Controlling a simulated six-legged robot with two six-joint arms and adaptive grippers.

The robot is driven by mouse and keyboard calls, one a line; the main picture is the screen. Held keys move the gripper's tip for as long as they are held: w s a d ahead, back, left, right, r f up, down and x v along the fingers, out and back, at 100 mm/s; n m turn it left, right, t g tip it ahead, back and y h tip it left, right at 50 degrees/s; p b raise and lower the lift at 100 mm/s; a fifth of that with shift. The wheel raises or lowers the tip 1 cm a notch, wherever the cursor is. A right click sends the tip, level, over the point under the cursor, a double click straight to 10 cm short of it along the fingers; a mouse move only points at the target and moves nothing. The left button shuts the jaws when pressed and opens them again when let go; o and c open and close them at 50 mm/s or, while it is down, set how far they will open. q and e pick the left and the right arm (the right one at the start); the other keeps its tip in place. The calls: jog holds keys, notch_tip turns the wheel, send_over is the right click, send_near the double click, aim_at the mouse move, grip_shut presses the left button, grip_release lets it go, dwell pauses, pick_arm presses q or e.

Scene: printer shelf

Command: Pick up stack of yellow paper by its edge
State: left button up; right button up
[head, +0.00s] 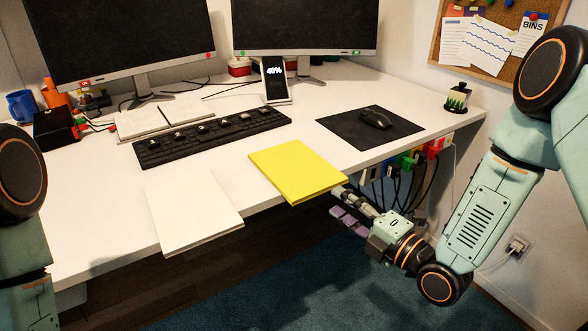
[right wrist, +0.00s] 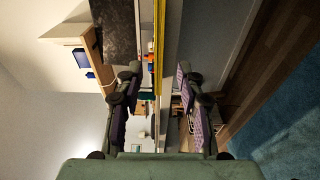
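The stack of yellow paper (head: 297,170) lies flat on the white desk, with its near corner at the desk's front edge. In the right wrist view the stack (right wrist: 158,45) shows edge-on as a thin yellow strip. My right gripper (head: 342,203) is at the stack's near right corner, at the front edge of the desk. Its two fingers are apart in the right wrist view (right wrist: 157,85), one on each side of the line of the stack's edge. I cannot tell whether either finger touches the paper. My left gripper is out of view; only part of my left arm shows.
A stack of white paper (head: 193,211) lies left of the yellow one. Behind are a black keyboard (head: 212,136), a phone on a stand (head: 274,80) and two monitors. A mouse (head: 376,117) on a dark mat (head: 338,128) is to the right. Cables hang under the desk.

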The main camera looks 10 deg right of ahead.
aim_at(322, 191)
jog(key=b+x, duration=0.2)
jog(key=x, duration=0.4)
jog(key=shift+s+a+b, duration=0.1)
jog(key=shift+a+b, duration=0.05)
jog(key=shift+b, duration=0.15)
jog(key=shift+w+a, duration=0.2)
jog(key=shift+w, duration=0.3)
jog(key=shift+s+r, duration=0.1)
jog(key=shift+r, duration=0.05)
jog(key=shift+c, duration=0.3)
grip_shut()
